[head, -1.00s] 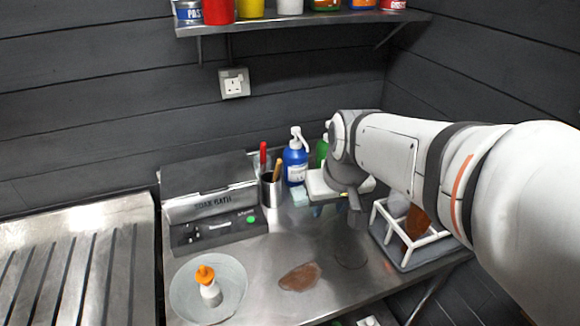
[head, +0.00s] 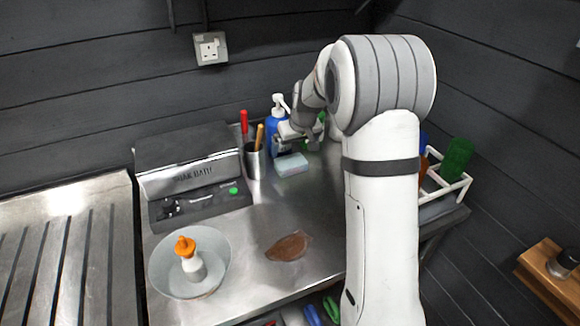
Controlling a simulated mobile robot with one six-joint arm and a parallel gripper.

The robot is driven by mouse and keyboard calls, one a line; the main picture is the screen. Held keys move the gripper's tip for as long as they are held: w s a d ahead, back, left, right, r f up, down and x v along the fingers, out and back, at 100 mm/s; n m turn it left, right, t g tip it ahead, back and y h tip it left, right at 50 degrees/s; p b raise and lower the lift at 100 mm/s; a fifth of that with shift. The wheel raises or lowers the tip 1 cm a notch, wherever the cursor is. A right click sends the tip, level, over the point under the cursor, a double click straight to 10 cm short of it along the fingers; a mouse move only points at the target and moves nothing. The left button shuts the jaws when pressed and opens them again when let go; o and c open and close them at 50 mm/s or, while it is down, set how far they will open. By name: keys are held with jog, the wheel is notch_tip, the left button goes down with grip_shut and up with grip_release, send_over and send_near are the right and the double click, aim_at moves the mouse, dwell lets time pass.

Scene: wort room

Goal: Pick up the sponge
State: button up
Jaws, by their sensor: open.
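The sponge (head: 292,165) is a pale blue-green block lying on the steel bench, in front of the blue pump bottle and right of the pen pot. My gripper (head: 291,147) is just above and behind the sponge, pointing down towards the bench. Its jaws are open and look empty. They are small in the view, and I cannot tell whether they touch the sponge.
A blue pump bottle (head: 275,132) stands close to my gripper. A metal pot (head: 255,161) holds red and yellow handles. The soak bath (head: 190,180) is at left, a round dish (head: 160,268) in front. A brown patch (head: 288,246) lies mid-bench. A white rack (head: 455,188) stands at right.

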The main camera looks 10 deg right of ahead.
aim_at(290, 160)
jog(key=shift+s+p+x, duration=0.15)
jog(key=shift+p+x, duration=0.2)
jog(key=shift+x, duration=1.4)
jog(key=shift+s+p+x, duration=0.15)
jog(key=shift+p+x, duration=0.2)
jog(key=shift+x, duration=1.45)
jog(key=shift+a+f, duration=0.1)
jog(key=shift+a, duration=0.05)
jog(key=shift+c, duration=0.2)
jog(key=c, duration=0.8)
